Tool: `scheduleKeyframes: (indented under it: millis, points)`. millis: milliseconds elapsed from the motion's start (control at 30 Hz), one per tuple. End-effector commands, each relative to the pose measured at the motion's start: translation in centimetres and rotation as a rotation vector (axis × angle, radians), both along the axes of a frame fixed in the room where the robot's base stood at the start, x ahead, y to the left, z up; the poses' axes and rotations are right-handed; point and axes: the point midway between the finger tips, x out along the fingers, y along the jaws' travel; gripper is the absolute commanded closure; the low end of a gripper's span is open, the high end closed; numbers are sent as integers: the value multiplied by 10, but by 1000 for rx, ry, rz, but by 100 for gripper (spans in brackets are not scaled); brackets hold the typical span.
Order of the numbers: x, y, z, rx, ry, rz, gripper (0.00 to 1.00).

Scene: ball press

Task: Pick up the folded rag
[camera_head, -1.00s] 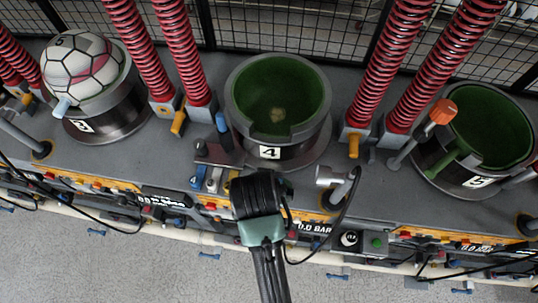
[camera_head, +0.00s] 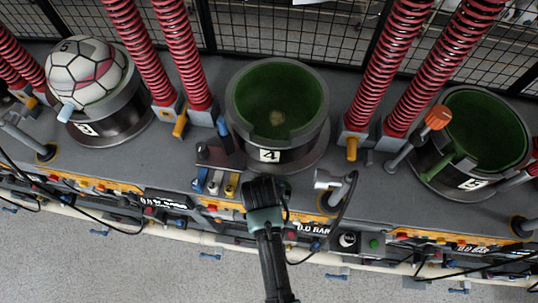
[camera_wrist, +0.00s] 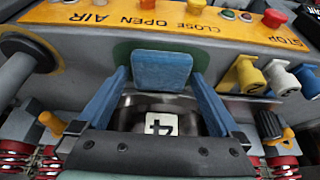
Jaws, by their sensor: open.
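The folded rag (camera_wrist: 161,70) appears as a flat blue square with rounded corners in the wrist view. It lies over a green patch on the grey bench top, between the number 4 cup and the orange control panel. My gripper (camera_wrist: 160,78) is open, with one blue finger on each side of the rag. I cannot tell whether the fingers touch it. In the head view my gripper (camera_head: 262,190) is over the bench's front edge, in front of the number 4 cup (camera_head: 276,100), and hides the rag.
Blue, white and yellow plugs (camera_head: 216,184) stand just left of my gripper. A grey cylinder fitting (camera_head: 332,180) with a black cable is to its right. Red coil springs (camera_head: 180,60) rise on both sides. A ball (camera_head: 86,72) sits in the left cup.

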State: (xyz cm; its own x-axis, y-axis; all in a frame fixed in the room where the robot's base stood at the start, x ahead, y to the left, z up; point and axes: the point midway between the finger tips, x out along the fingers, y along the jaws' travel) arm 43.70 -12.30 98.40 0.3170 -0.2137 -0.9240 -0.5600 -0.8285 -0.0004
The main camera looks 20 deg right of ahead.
Motion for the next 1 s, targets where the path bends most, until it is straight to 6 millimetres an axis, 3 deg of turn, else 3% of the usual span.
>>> scheduleKeyframes:
  millis: [167, 500, 767, 1000]
  points:
    - [0, 0, 0, 0, 0, 0, 4]
    - [0, 0, 0, 0, 0, 0, 65]
    - [0, 0, 2, -1, -2, 0, 66]
    - [2, 0, 33, -1, -7, 1, 66]
